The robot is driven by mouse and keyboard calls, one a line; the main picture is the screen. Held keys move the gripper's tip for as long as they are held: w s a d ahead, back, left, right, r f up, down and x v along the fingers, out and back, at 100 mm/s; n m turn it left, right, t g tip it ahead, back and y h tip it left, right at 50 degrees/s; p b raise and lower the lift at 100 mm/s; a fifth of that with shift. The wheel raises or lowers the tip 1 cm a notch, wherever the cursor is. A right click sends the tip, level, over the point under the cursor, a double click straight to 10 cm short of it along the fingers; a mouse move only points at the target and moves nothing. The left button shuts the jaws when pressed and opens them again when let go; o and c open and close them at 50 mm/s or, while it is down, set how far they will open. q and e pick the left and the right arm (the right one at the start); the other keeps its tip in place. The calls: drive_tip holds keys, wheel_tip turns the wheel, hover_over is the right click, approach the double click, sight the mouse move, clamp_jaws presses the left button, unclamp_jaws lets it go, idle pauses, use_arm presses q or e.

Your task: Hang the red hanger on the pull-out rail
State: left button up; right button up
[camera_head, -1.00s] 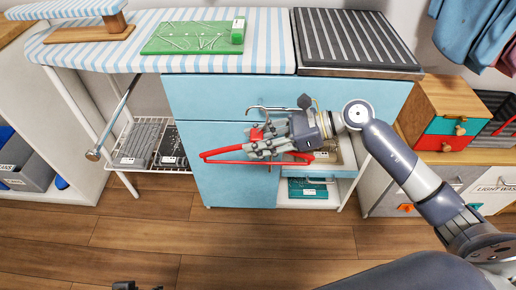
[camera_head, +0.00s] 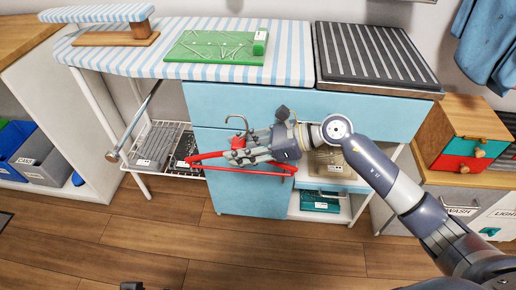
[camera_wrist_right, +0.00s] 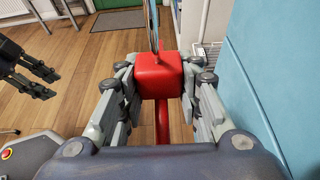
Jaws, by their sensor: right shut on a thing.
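The red hanger (camera_head: 272,172) is held level in front of the blue cabinet, its hook (camera_head: 237,120) pointing up. My right gripper (camera_head: 236,156) is shut on the hanger's central block, which also shows in the right wrist view (camera_wrist_right: 158,76) between the fingers. The pull-out rail (camera_head: 137,121) is a metal rod with a round end knob (camera_head: 112,156), sticking out below the ironing board. The hanger's left end is to the right of the knob, apart from it. My left gripper (camera_wrist_right: 45,83) shows at the left of the right wrist view, empty, its fingers apart.
The striped ironing board (camera_head: 110,48) and the blue cabinet (camera_head: 230,190) stand behind the hanger. A wire shelf (camera_head: 165,145) is below the board, right of the rail knob. A white shelf unit (camera_head: 75,110) is at the left. The wooden floor (camera_head: 200,260) in front is clear.

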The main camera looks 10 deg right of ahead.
drive_tip(key=w+a, duration=0.1)
drive_tip(key=a, duration=0.3)
drive_tip(key=w+a, duration=0.1)
drive_tip(key=a, duration=0.3)
drive_tip(key=w+a, duration=0.1)
drive_tip(key=a, duration=0.3)
drive_tip(key=shift+w, duration=0.4)
use_arm(q)
drive_tip(key=w+d+r+t+h+b, duration=0.1)
drive_tip(key=w+d+r+t+b, duration=0.1)
drive_tip(key=w, duration=0.5)
drive_tip(key=w+d+r+t+h+b, duration=0.1)
drive_tip(key=w+d+r+t+b, duration=0.1)
drive_tip(key=w+r+t, duration=0.3)
drive_tip(key=shift+w+d+t, duration=0.45)
drive_tip(key=shift+w+t, duration=0.35)
drive_tip(key=shift+w, duration=0.4)
use_arm(e)
drive_tip(key=r+x, duration=0.2)
drive_tip(key=x, duration=1)
drive_tip(key=shift+x, duration=0.8)
drive_tip(key=shift+r, duration=0.1)
drive_tip(key=o, duration=1.2)
drive_tip(key=shift+c, duration=0.2)
